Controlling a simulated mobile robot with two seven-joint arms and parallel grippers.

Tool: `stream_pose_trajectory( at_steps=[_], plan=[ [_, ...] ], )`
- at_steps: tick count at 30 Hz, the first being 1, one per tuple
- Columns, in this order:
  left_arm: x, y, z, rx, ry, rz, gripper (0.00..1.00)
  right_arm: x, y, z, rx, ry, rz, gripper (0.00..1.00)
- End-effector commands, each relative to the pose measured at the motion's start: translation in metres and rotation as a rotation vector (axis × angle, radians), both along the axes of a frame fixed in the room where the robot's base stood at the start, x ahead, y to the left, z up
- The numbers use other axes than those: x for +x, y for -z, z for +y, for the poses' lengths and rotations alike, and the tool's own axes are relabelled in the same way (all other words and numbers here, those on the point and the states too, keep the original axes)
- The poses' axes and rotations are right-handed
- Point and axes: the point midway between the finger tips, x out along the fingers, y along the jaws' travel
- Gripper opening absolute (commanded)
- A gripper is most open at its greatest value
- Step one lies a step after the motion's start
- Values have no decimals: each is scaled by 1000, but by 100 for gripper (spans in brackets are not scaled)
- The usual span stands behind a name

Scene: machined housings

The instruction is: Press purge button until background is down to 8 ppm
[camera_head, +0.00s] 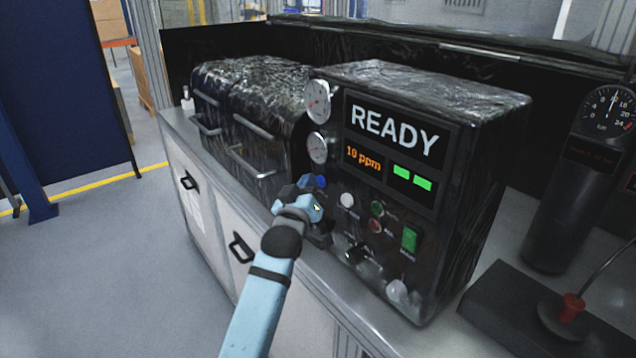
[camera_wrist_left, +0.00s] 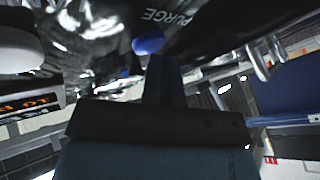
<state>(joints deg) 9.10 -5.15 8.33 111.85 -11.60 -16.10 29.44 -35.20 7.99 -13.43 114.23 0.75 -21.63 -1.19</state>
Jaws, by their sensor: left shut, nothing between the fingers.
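The black test unit (camera_head: 460,100) shows READY and an orange 10 ppm on its display (camera_head: 364,158), with two green bars lit. The blue purge button (camera_head: 321,181) is at the left of its front panel. In the left wrist view the blue button (camera_wrist_left: 148,41) sits beside the PURGE lettering (camera_wrist_left: 167,18). My left gripper (camera_head: 306,183) is shut and empty, its fingertips (camera_wrist_left: 158,60) close to the button. I cannot tell whether they touch it or whether it is pressed in. My right gripper is not in view.
White (camera_head: 347,200), green and red buttons, a green switch (camera_head: 409,239) and knobs sit on the panel, right of my gripper. Two round gauges (camera_head: 318,102) are at its left edge. A black handled case (camera_head: 255,150) stands at left; a dark gauge cylinder (camera_head: 560,190) stands at right.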

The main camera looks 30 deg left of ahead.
Motion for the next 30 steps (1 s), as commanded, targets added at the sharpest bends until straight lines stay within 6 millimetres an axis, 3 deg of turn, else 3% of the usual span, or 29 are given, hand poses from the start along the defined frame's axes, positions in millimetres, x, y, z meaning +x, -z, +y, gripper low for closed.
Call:
stream_pose_trajectory(
  at_steps=[10,20,30],
  plan=[
    [-15,-2,3,-9,0,-1,0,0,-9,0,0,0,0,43],
    [-16,-1,4,-6,1,-1,0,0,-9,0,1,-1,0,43],
    [-45,-3,17,-4,0,0,0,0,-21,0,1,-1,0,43]
  ],
)
